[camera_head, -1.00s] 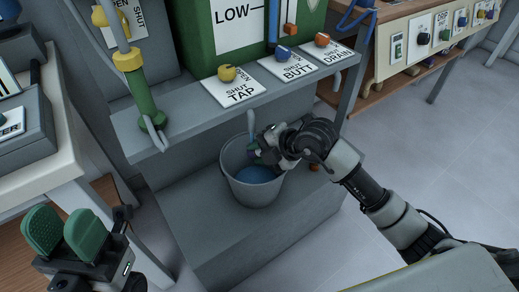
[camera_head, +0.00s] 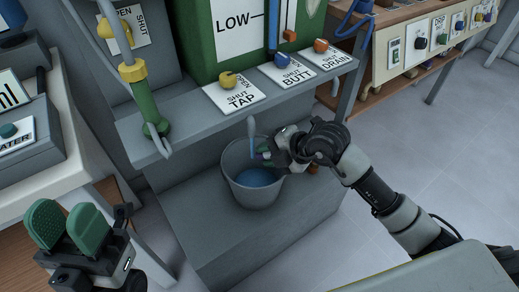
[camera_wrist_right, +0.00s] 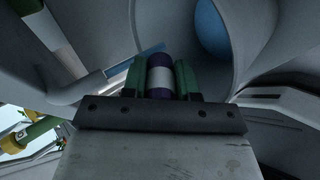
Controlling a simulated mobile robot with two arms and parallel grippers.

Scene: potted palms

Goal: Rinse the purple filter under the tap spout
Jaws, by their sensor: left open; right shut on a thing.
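The purple filter (camera_wrist_right: 158,62), a small cylinder with a pale band, is between the green pads of my right gripper (camera_wrist_right: 161,80), which is shut on it. In the head view my right gripper (camera_head: 264,157) is over the bucket's right side; only a sliver of purple shows there. The tap spout (camera_head: 252,126) is a grey pipe end under the shelf edge, with a thin blue stream of water (camera_head: 252,147) below it. The filter is close to the right of the stream; I cannot tell whether they touch. My left gripper (camera_head: 67,227) is open and empty at lower left.
A grey bucket (camera_head: 238,188) with blue water stands on the lower step beneath the spout. Above, the shelf carries the yellow tap knob (camera_head: 228,79), blue butt knob (camera_head: 282,61) and orange drain knob (camera_head: 321,46). A green valve pipe (camera_head: 144,108) stands left. Floor at right is clear.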

